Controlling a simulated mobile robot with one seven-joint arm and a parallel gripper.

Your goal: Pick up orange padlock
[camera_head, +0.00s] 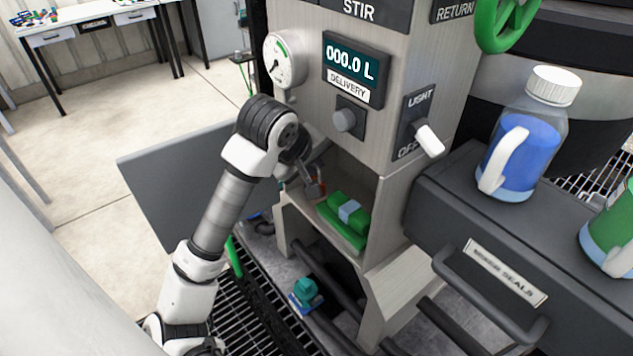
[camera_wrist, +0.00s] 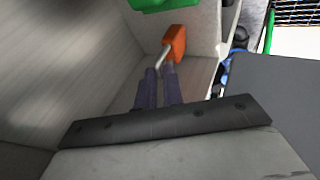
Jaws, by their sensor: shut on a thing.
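The orange padlock (camera_wrist: 176,41) is inside an open compartment, near its wall in the wrist view. Its pale metal shackle points toward my gripper (camera_wrist: 163,70), whose two dark fingers are shut on the shackle. In the head view my gripper (camera_head: 313,188) reaches into the compartment's left side. A small bit of the padlock (camera_head: 321,186) shows beside the fingers there, mostly hidden. I cannot tell whether the padlock touches the compartment floor.
A green bundle with a light blue band (camera_head: 349,212) lies in the compartment (camera_head: 374,212), right of my gripper. A grey door panel (camera_head: 165,185) stands open at left. A drawer unit with a blue bottle (camera_head: 522,150) is at right. A light switch (camera_head: 428,140) juts out above.

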